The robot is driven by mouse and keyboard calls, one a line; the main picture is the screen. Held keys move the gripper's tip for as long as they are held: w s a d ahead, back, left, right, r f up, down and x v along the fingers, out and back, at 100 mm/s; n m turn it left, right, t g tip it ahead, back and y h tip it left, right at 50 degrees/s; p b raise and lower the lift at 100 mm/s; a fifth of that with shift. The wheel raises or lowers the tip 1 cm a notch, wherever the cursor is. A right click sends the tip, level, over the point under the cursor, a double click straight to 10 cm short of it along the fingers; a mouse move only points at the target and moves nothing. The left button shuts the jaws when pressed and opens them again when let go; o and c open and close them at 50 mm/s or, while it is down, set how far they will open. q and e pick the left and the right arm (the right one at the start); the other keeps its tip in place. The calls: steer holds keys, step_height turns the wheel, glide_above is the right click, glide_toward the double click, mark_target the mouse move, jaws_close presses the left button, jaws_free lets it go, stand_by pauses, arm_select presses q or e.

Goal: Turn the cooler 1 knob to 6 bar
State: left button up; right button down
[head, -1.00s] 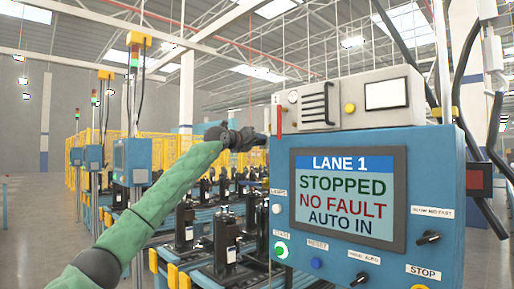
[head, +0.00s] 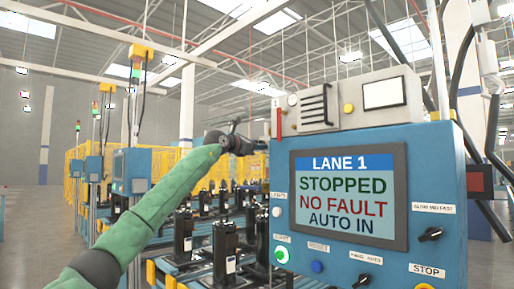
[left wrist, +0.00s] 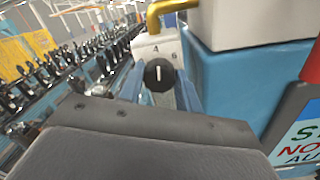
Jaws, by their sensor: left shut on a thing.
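The cooler knob (left wrist: 159,75) is round and black with a white pointer line, on a pale box (left wrist: 158,46) with small printed figures. In the left wrist view the pointer stands about upright, near a mark that looks like 4; a 6 shows to its right. My left gripper (left wrist: 159,94) has its fingers on both sides of the knob and is shut on it. In the head view the left gripper (head: 258,145) reaches to the left side of the blue control cabinet, and the knob cannot be made out there. My right gripper is not in view.
The blue cabinet (head: 436,180) carries a screen (head: 347,196) reading LANE 1, STOPPED, NO FAULT, AUTO IN. A yellow pipe (left wrist: 170,8) runs just above the knob. Rows of black compressors (head: 224,248) stand on the line to the left.

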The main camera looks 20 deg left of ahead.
arm_select(q)
steer(key=shift+m+h+p, duration=0.3)
steer(key=shift+m+p, duration=0.2)
steer(key=shift+m, duration=4.8)
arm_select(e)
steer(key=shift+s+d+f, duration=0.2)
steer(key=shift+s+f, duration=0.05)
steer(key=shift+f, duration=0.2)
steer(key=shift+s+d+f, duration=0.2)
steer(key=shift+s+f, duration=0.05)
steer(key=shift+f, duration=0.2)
arm_select(q)
steer(key=o, duration=1)
steer(key=shift+w+f, duration=0.1)
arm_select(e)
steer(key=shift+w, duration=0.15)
arm_select(q)
steer(key=b+v, duration=0.4)
steer(key=v, duration=0.3)
steer(key=shift+s+a, duration=0.25)
steer(key=shift+s, duration=0.05)
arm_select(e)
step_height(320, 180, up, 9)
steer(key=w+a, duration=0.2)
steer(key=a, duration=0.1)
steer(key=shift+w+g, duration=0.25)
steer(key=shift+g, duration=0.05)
